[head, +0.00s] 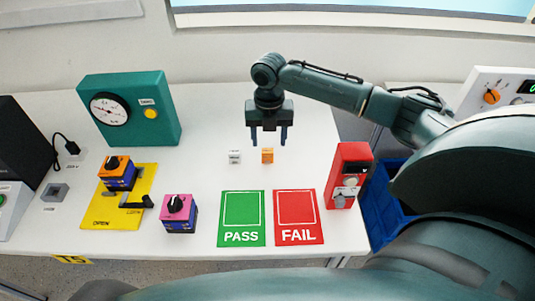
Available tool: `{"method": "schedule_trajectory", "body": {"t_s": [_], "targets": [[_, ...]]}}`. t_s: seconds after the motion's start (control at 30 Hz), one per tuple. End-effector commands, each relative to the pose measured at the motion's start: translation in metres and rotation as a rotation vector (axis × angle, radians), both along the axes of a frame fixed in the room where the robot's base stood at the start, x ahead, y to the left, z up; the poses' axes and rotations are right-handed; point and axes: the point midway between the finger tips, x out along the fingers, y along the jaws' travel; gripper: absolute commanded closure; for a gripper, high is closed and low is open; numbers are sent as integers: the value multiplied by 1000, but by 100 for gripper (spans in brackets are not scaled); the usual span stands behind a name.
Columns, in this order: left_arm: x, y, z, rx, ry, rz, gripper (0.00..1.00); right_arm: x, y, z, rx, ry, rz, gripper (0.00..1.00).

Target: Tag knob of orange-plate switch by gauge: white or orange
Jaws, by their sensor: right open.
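The orange-plate switch (116,172) has a blue body and a dark knob on top, and stands on the yellow mat (100,216) at left. The teal gauge box (158,96) behind it has a round dial (109,109) with a needle too small to read, and a yellow button. A small white tag block (235,157) and an orange tag block (267,155) lie side by side mid-table. My right gripper (269,136) points down, open and empty, just behind and above the orange block. My left gripper is out of view.
A pink-plate switch (179,213) stands right of the yellow mat. Green PASS (241,236) and red FAIL (297,236) mats lie in front of the blocks. A red box (349,172) stands at the table's right, beside a blue bin (385,215).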

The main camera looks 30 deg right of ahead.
Motion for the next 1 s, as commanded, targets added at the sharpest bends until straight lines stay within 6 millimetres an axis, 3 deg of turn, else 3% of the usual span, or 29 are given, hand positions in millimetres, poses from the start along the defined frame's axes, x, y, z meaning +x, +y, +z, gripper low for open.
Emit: {"method": "schedule_trajectory", "body": {"t_s": [0.3,0.6,1.0], "targets": [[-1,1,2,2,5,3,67,1,3,-43,0,1,1,45],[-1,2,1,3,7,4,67,1,3,-47,0,0,2,45],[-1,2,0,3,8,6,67,1,2,-47,0,0,1,78]]}}
